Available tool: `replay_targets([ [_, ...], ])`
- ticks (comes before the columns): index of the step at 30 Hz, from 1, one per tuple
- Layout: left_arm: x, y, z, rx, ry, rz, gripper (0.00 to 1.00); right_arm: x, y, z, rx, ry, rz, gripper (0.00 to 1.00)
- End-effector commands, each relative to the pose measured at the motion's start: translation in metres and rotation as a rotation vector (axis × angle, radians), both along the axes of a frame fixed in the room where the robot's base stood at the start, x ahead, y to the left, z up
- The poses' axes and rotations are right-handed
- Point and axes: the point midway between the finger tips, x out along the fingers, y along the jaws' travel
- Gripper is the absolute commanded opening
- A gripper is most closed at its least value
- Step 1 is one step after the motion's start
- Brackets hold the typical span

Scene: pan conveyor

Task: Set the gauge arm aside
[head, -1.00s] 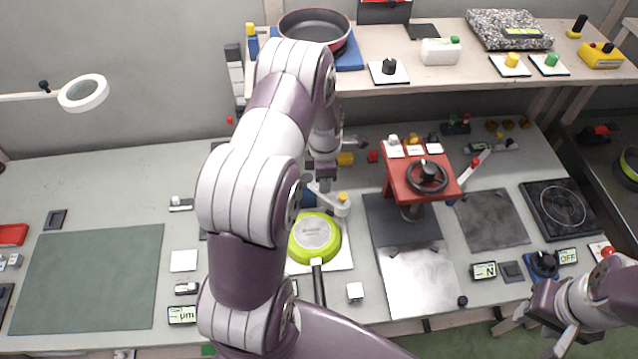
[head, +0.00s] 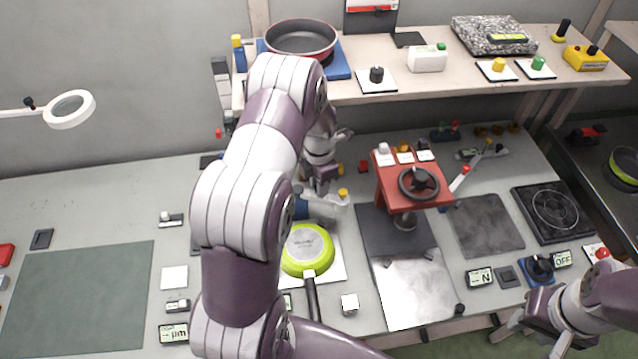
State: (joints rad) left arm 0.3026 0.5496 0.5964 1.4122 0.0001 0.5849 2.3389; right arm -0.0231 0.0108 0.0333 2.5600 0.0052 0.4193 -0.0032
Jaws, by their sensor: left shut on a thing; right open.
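The gauge arm (head: 326,207) is a pale grey bar with a yellow-topped knob at its right end, standing just behind the lime-green pan (head: 306,252). The pan lies bottom up on a white plate (head: 334,272), with its dark handle toward the front. My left gripper (head: 318,190) is at the gauge arm and shut on it; my own arm partly hides the left side there, so the fingertips are hard to make out. My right gripper (head: 540,338) is open and empty at the lower right, near the front edge of the bench.
A red press with a black handwheel (head: 418,183) stands right of the gauge arm. A dark hotplate (head: 553,208) is farther right. A shelf behind holds a red pan (head: 301,38) and a granite block (head: 492,35). A green mat (head: 78,295) lies clear at left.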

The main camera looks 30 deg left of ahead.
Motion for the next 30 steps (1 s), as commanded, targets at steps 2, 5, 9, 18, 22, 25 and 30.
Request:
replay_targets([
  [2,0.002,0.001,0.002,0.003,-0.007,-0.001,0.0,0.0,0.0,0.0,0.0,0.0,0.0,0.43],
  [5,0.002,0.001,0.002,0.003,-0.007,-0.001,0.0,0.0,0.0,0.0,0.0,0.0,0.0,0.43],
  [9,0.002,0.001,0.002,0.002,-0.007,-0.002,0.51,0.0,0.0,0.0,0.0,0.0,0.0,0.43],
  [18,0.001,0.0,0.001,0.001,-0.004,-0.002,0.51,0.0,0.0,0.0,0.0,0.0,0.0,0.43],
  [22,0.002,0.001,0.01,0.002,-0.007,-0.002,0.51,0.0,0.0,-0.006,0.0,0.0,0.0,0.43],
  [25,0.003,0.001,0.027,0.003,-0.01,-0.002,0.51,0.0,0.0,-0.015,0.0,0.0,0.0,0.43],
  [30,0.004,-0.029,0.055,0.002,-0.008,-0.008,0.51,0.0,0.0,-0.028,0.0,0.0,0.0,0.43],
])
